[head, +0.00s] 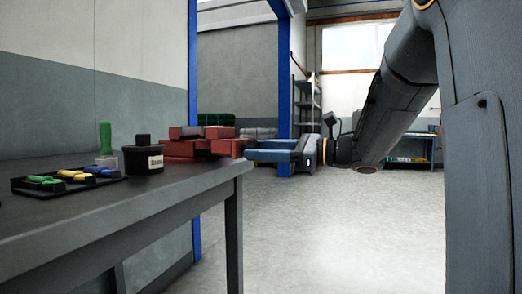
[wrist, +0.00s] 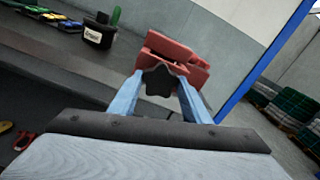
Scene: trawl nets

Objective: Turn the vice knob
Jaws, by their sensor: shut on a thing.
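The red vice (head: 195,145) sits at the right end of the dark workbench (head: 150,202); it also shows in the wrist view (wrist: 188,52). Its dark, star-shaped knob (wrist: 158,82) faces me in the wrist view, on the near side of the vice. My gripper (wrist: 160,78) is shut on the knob, with one blue finger on each side of it. In the head view my gripper (head: 256,149) reaches the vice from the right, past the bench end. The knob is hidden there.
On the bench left of the vice stand a labelled black pot (head: 143,158), a green-topped item (head: 105,140) and a black tray (head: 70,187) with green, yellow and blue pieces. A blue post (head: 284,70) and green stacks (wrist: 292,112) stand behind. The floor at right is clear.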

